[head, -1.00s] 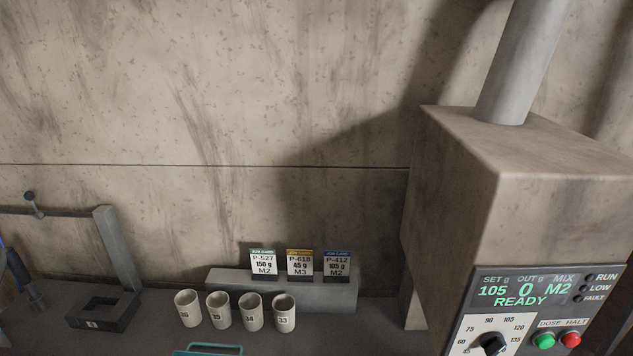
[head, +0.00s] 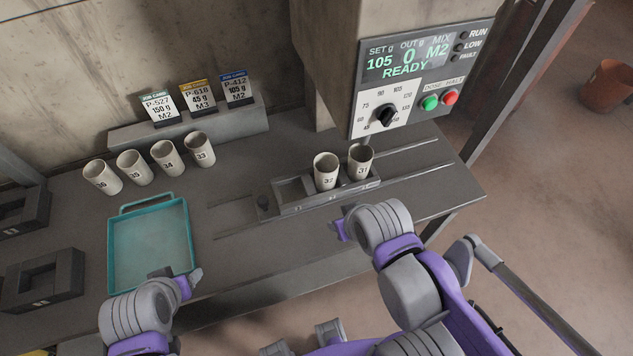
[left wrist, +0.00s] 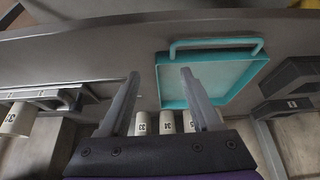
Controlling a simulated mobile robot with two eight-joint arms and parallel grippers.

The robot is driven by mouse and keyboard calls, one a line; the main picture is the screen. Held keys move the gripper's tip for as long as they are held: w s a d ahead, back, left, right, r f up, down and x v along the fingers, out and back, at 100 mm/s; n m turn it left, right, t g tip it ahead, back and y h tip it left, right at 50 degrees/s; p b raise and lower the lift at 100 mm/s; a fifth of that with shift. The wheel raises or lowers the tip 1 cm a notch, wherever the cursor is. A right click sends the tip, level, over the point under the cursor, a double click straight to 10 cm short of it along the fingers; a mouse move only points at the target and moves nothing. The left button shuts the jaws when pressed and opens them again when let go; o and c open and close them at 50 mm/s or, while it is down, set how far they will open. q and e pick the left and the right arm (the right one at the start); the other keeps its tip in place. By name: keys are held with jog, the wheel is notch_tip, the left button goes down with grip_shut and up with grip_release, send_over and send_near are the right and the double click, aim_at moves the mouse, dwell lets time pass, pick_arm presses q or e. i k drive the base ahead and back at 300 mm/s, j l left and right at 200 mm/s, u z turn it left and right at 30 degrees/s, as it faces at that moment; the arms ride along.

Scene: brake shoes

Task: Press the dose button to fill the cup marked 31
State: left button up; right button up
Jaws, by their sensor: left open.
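The cup marked 31 (head: 361,162) stands upright at the right end of a grey carriage (head: 290,190), beside the cup marked 32 (head: 326,172). The green dose button (head: 430,103) is on the dispenser panel above, left of the red halt button (head: 450,97). The display (head: 415,52) reads set 105, out 0, mix M2, READY. My left gripper (head: 193,277) is near the front edge of the teal tray; in the left wrist view its jaws (left wrist: 159,73) are apart and empty. My right gripper (head: 338,229) is in front of the carriage, its jaw opening unclear.
Cups 33 (head: 200,149), 34, 35 and 36 stand in a row left of the carriage. Three job cards (head: 199,98) stand on a ledge behind. The teal tray (head: 113,250) looks empty. Dark square holders (head: 45,280) lie at far left. The panel's dial (head: 385,115) is below the display.

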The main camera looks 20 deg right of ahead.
aim_at(430, 104)
jog(key=z, duration=1.55)
jog(key=k+l, duration=0.05)
